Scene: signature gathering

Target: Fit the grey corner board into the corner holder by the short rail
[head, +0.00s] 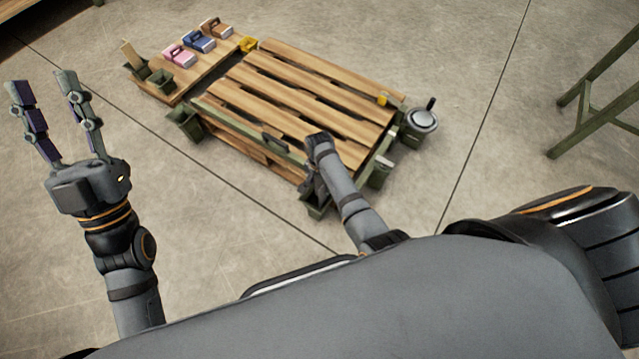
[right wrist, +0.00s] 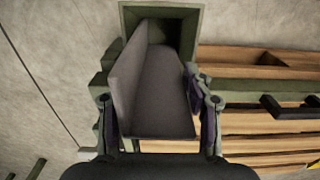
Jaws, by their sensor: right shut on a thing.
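In the right wrist view the grey corner board (right wrist: 163,90), an L-shaped piece, is between the fingers of my right gripper (right wrist: 160,101), which is shut on it. Its far end is at the mouth of the green corner holder (right wrist: 191,12). I cannot tell how deep it reaches inside. In the head view the corner holder (head: 318,211) is at the pallet's near corner, just below my right gripper (head: 311,187); the board is mostly hidden there. My left gripper (head: 42,82) is open and empty, raised at the left, away from the pallet.
The wooden pallet (head: 300,95) lies on the floor with green rails and holders around it. A dark handle (head: 275,143) stands on its near long side. A round grey device (head: 422,120) is at the right corner. A side board (head: 205,72) carries coloured items. Floor left is clear.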

